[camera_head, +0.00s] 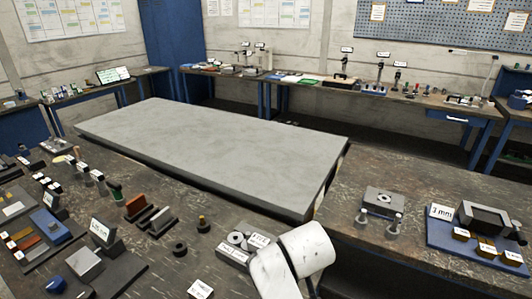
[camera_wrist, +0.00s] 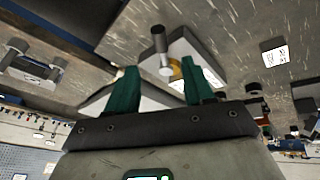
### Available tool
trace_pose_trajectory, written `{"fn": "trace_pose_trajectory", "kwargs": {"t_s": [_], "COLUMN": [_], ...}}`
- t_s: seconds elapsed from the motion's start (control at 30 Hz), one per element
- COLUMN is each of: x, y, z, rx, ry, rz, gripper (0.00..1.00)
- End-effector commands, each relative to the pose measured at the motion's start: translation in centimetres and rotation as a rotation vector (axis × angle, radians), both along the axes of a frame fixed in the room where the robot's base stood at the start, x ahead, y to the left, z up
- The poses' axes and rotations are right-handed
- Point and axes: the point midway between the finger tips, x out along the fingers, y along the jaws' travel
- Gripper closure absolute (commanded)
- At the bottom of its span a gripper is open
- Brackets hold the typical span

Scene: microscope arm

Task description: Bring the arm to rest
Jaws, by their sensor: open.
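My gripper (camera_wrist: 159,66) shows in the wrist view with its two green fingers spread apart and nothing held between them. Beyond the fingers is a grey block with a dark cylindrical post (camera_wrist: 159,45) and a small yellowish part beside it. I cannot tell how far they are from the fingertips. In the head view my white arm (camera_head: 295,262) shows at the bottom, right of the middle, in front of the dark bench. The gripper itself is not visible there.
A large bare grey slab (camera_head: 215,145) fills the middle. Labelled blocks and a grey fixture with round parts (camera_head: 240,240) stand on the dark bench near my arm. At right are a square fixture (camera_head: 384,202) and a blue tray (camera_head: 437,237). Further benches line the walls.

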Motion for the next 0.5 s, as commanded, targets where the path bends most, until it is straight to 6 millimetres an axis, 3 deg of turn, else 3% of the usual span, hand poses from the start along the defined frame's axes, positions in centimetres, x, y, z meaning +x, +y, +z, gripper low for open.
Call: {"fn": "trace_pose_trajectory", "kwargs": {"t_s": [0.17,0.3,0.5], "x": [-4.5,-10.8,-20.7], "y": [-3.6,-7.9,-13.1], "z": [-4.0,-7.7,-11.0], "rx": [0.029,0.063,0.103], "ry": [0.062,0.133,0.22], "rz": [-0.064,-0.149,-0.278], "gripper": [0.48,0.48,0.48]}}
